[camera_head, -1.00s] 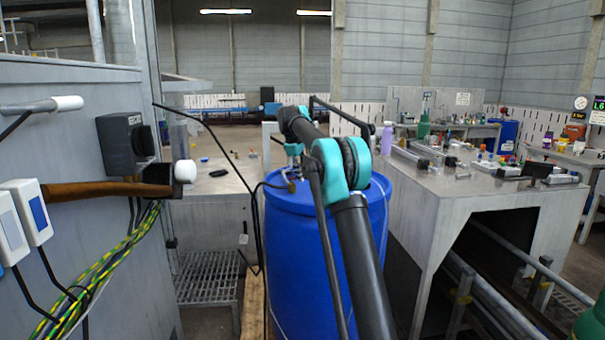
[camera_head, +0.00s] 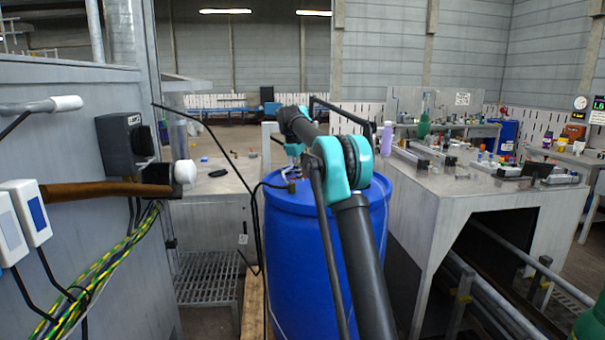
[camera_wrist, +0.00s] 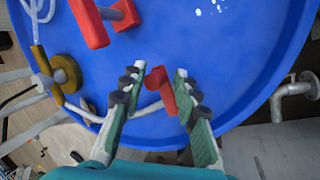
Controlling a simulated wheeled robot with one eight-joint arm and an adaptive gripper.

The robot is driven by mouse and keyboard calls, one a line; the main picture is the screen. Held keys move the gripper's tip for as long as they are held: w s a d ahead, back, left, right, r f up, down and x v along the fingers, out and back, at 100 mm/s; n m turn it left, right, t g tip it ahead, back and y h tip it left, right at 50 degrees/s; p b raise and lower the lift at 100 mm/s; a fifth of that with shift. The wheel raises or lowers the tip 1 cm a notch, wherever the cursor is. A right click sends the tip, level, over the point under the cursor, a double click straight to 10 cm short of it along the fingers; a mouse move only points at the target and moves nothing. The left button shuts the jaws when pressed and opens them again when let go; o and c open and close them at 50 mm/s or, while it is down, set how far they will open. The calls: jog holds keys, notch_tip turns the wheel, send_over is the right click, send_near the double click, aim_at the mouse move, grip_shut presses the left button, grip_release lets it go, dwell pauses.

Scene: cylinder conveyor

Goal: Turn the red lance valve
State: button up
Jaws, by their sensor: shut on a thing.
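In the wrist view, my gripper (camera_wrist: 160,72) reaches over the blue drum's lid (camera_wrist: 235,50). Its two green-padded fingers stand on either side of a red valve handle (camera_wrist: 160,92) and are shut on it. The handle's lower part runs back between the fingers toward the lid's near edge. A second red handle (camera_wrist: 90,22) stands on the lid at the upper left, apart from the fingers. In the head view, the blue drum (camera_head: 300,255) stands upright under my arm. My gripper's fingers and the red handle are hidden there behind the arm.
A brass fitting (camera_wrist: 66,74) with a pale hose sits at the lid's left. A grey cabinet (camera_head: 80,110) with a brown lever (camera_head: 95,190) stands left of the drum. A metal workbench (camera_head: 430,195) with bottles and tools stands close on the right. A black cable hangs left of the drum.

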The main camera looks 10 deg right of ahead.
jog(key=shift+s, duration=0.3)
jog(key=shift+c, duration=0.3)
jog(key=shift+s, duration=0.15)
jog(key=shift+s+a, duration=0.2)
jog(key=shift+s, duration=0.3)
jog(key=shift+c, duration=0.3)
jog(key=shift+s+a, duration=0.4)
jog(key=shift+s, duration=0.2)
jog(key=shift+a, duration=0.1)
